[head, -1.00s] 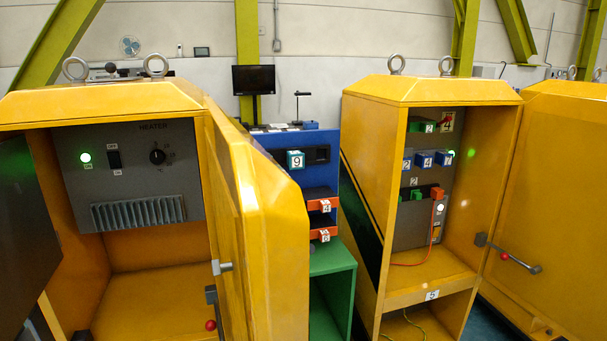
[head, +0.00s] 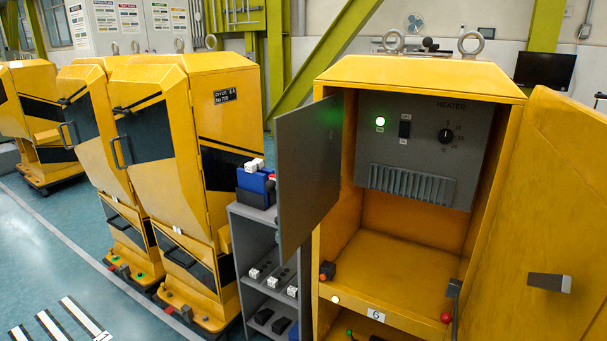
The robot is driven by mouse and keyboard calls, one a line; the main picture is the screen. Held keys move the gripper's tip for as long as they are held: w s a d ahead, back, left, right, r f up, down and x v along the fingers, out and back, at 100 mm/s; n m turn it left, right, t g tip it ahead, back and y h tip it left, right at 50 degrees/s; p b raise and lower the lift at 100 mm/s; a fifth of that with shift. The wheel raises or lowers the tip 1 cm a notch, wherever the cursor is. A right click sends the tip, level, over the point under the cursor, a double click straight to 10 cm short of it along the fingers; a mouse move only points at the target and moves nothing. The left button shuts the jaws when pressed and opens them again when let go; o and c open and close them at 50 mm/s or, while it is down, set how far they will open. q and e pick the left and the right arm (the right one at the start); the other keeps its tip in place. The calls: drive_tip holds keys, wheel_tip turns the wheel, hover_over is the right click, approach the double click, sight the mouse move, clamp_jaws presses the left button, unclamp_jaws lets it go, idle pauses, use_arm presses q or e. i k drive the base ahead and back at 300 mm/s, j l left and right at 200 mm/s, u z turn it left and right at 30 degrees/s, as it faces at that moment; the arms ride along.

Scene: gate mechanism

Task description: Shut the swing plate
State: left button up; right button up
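The swing plate, which I take to be the flat dark grey panel (head: 310,165), stands open at the left side of the yellow heater cabinet (head: 420,77). It sticks out toward me, apart from the grey heater panel (head: 411,188) inside. The heater panel has a lit green lamp, a black switch, a knob and a finned vent. The cabinet's yellow door (head: 540,220) stands open on the right, with a grey latch (head: 549,283) on it. Neither of my grippers shows in the head view.
A grey shelf unit (head: 262,222) with small parts stands left of the plate, a blue box (head: 255,188) on top. Yellow cabinets (head: 165,150) stand further left. A red-knobbed lever (head: 452,298) is at the cabinet's right front edge. Blue-green floor at lower left is open.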

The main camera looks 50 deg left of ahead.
sight(307, 185)
drive_tip(key=k+j, duration=0.1)
drive_tip(key=j, duration=0.4)
drive_tip(key=k+j, duration=0.1)
drive_tip(key=j, duration=0.35)
drive_tip(key=k+j, duration=0.1)
drive_tip(key=j, duration=0.4)
drive_tip(key=k+j, duration=0.1)
drive_tip(key=j, duration=0.4)
drive_tip(key=k+j, duration=0.1)
drive_tip(key=j, duration=0.35)
